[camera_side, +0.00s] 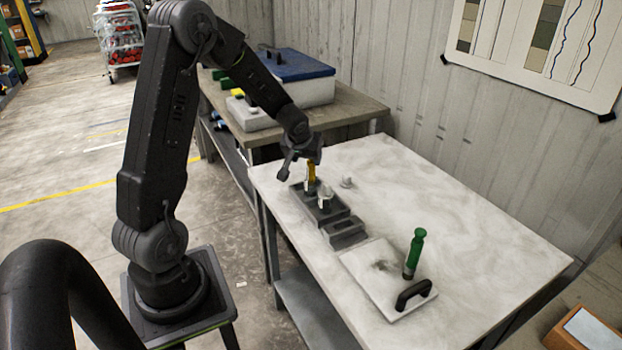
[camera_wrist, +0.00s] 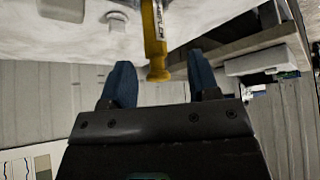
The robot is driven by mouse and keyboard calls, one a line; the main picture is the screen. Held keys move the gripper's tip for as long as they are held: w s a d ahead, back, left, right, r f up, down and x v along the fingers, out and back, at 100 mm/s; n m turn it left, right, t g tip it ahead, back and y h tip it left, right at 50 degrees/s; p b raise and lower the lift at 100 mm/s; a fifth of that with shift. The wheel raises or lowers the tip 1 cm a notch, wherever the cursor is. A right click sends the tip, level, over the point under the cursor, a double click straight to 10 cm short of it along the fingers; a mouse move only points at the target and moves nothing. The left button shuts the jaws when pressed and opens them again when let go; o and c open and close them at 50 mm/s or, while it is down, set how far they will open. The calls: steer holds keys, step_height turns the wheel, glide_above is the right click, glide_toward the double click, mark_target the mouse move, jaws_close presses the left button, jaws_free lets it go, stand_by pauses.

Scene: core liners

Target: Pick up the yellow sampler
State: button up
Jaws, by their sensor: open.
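The yellow sampler (camera_side: 311,174) stands upright in a dark rack (camera_side: 297,189) on the white table in the side view. In the wrist view the yellow sampler (camera_wrist: 154,45) carries dark lettering, and its end reaches the space between my fingers. My gripper (camera_side: 299,160) is at the top of the sampler in the side view. In the wrist view my gripper (camera_wrist: 160,85) is open, with one blue finger on each side of the sampler and a gap on both sides. The sampler's lower end is hidden in the rack.
A white-topped piece (camera_side: 325,195) stands in the rack close to the sampler. A small white knob (camera_side: 347,182) sits behind it. The table's right side is clear.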

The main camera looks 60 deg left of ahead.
mark_target(310, 162)
steer(key=shift+x, duration=2.4)
steer(key=shift+w+d, duration=0.15)
steer(key=shift+w, duration=0.05)
steer(key=shift+c, duration=0.4)
steer(key=c, duration=0.9)
steer(key=shift+c, duration=0.2)
